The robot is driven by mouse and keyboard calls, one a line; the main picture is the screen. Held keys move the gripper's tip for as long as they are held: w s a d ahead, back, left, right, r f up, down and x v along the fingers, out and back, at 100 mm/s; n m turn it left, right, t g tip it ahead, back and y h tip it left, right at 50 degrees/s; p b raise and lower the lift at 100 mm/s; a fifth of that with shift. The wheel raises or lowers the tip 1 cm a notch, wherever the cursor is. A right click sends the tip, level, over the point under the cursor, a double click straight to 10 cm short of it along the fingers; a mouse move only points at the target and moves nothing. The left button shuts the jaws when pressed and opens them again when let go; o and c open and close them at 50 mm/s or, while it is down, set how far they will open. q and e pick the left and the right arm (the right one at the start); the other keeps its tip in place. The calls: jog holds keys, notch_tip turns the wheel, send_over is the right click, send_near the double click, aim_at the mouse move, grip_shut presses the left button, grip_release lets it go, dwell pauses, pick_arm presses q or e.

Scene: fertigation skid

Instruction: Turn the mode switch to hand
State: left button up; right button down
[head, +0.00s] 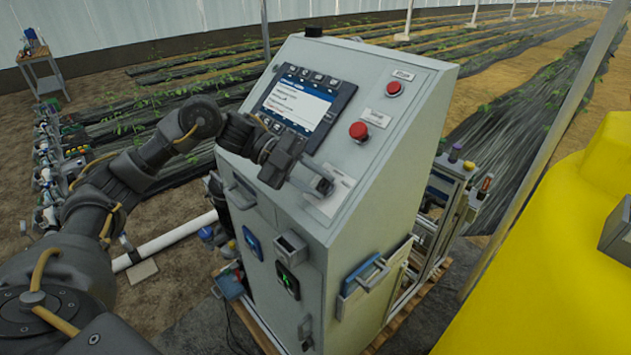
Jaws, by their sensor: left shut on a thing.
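The grey control cabinet (395,160) stands in the middle with a sloping front panel. My left gripper (318,182) reaches in from the left and is shut at the lower part of this panel, just above a white label plate (335,193). It is shut on the mode switch, which its fingers and wrist hide almost wholly, so I cannot read the switch's position. My right gripper is not in view.
A lit screen (300,100) sits above my left gripper. A red mushroom button (358,131) and a smaller red button (393,88) are to its right. A yellow tank (560,240) fills the right side. White pipes (165,240) run at the lower left.

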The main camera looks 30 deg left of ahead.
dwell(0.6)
pick_arm(q)
jog(key=o, duration=1)
jog(key=shift+a, duration=0.35)
jog(key=w+b+v, duration=0.1)
jog(key=b+v, duration=0.2)
jog(key=v, duration=0.7)
jog(key=shift+s+r+b, duration=0.35)
jog(key=shift+b, duration=0.05)
